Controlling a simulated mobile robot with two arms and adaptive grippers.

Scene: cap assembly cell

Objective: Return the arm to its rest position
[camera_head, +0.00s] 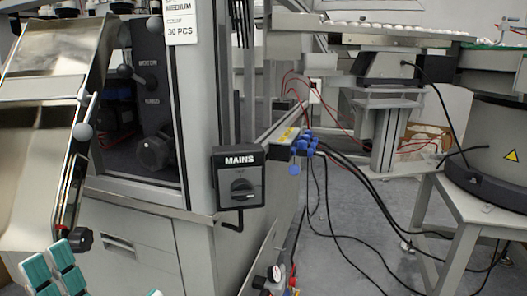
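A machine cabinet (140,245) with a black MAINS switch box (239,180) fills the left and middle. A sloping metal chute (45,110) is at the far left. Loose black cables (385,215) hang across the aisle at right. A grey stand (462,215) carries a round feeder (490,150).

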